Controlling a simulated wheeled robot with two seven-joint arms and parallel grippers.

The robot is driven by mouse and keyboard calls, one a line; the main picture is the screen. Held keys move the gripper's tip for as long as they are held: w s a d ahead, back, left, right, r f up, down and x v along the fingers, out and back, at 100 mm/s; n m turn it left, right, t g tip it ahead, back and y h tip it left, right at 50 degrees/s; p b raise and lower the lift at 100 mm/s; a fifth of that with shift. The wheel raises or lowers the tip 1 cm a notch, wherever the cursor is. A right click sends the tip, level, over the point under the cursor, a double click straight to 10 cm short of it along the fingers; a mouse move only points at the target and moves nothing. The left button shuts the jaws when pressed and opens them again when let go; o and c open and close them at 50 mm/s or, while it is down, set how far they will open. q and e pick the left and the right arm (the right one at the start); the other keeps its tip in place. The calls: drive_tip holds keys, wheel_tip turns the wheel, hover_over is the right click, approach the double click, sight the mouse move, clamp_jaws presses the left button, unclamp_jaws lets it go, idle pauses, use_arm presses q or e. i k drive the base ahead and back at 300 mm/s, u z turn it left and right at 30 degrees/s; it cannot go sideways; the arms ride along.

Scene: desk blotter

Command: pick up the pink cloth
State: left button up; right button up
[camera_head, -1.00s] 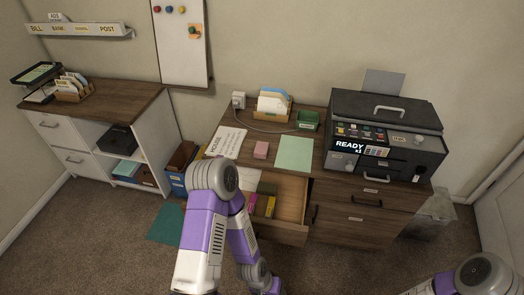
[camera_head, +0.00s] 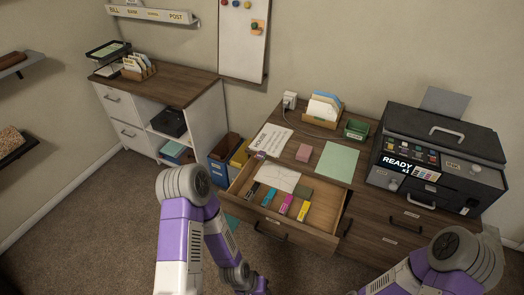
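A small pink folded piece, which looks like the pink cloth (camera_head: 304,153), lies flat on the desk top, left of a pale green sheet (camera_head: 338,162). Nothing touches it from above. My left arm rises from the bottom and bends at its elbow in front of the open drawer; its forearm runs back down to the bottom edge. My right arm's elbow shows at the lower right. Neither gripper is in view, so I cannot see whether they hold anything.
The open drawer (camera_head: 318,238) below the desk top holds markers and a paper. A white sheet (camera_head: 273,138), a file holder (camera_head: 322,119), a green tray (camera_head: 357,129) and a large printer (camera_head: 442,150) occupy the desk. A side cabinet (camera_head: 204,126) stands left. Carpet (camera_head: 95,225) is clear.

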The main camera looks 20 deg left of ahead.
sight(303, 154)
drive_tip(key=u, duration=1.8)
drive_tip(key=i, duration=2.95)
drive_tip(key=z, duration=3.55)
